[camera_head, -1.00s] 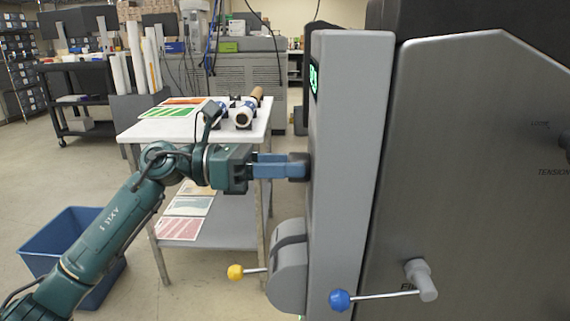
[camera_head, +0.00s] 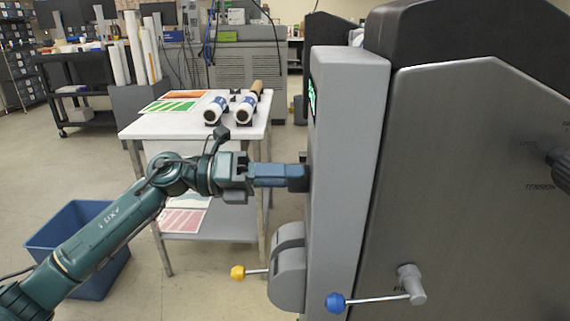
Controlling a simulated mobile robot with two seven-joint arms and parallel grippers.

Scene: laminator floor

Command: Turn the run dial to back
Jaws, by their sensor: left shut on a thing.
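My left gripper (camera_head: 293,177) reaches in from the left, with its blue fingers level at the left face of the grey laminator column (camera_head: 347,150). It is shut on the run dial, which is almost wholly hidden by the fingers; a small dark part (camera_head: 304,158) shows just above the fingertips. I cannot read the dial's setting. A green-lit display (camera_head: 312,100) sits higher on the column's edge. My right gripper is not in view.
Below the gripper, a yellow-knobbed lever (camera_head: 238,272) and a blue-knobbed crank (camera_head: 336,302) stick out to the left. A white table (camera_head: 150,130) with rolls and printed sheets stands behind my arm. A blue bin (camera_head: 60,235) is on the floor at left.

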